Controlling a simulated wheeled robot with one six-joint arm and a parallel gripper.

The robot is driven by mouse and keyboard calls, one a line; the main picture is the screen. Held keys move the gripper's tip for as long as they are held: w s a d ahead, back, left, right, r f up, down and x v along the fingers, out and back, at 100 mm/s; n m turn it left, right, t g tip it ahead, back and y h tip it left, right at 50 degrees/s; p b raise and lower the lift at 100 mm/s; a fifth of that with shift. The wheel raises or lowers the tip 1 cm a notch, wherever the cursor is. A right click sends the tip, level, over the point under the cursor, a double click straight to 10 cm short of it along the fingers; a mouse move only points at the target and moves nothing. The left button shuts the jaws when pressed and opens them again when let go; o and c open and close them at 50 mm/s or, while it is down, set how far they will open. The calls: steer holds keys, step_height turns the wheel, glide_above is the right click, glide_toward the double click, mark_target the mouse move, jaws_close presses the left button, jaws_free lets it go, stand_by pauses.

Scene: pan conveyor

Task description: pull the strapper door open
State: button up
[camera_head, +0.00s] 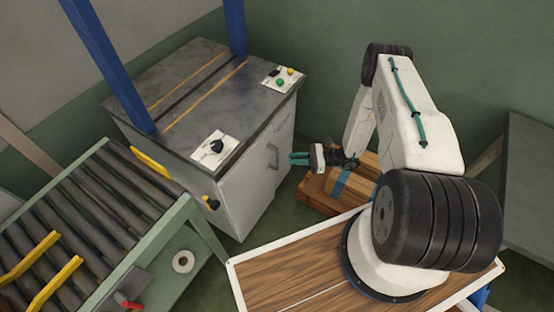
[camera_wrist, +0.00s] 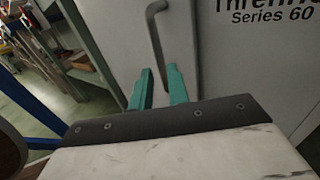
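The strapper (camera_head: 225,62) is a pale cabinet with a dark worn top and blue posts. Its door (camera_head: 245,185) is on the side facing my arm and looks shut. A grey bar handle (camera_head: 272,157) stands upright on the door; it also shows at the top of the wrist view (camera_wrist: 155,32). My gripper (camera_head: 292,158) has teal fingers pointing at the door, just right of the handle in the head view.
A roller conveyor (camera_head: 105,205) with a green frame stands left of the strapper. A wooden crate or strapped box (camera_head: 345,185) lies on the floor below my gripper. A grey table (camera_head: 530,170) is at the right edge. Small control panels (camera_head: 282,79) sit on the strapper top.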

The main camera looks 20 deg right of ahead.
mark_target(277, 159)
steer(key=x, duration=0.7)
steer(key=shift+w+a+f, duration=0.1)
steer(key=shift+a, duration=0.1)
jaws_close()
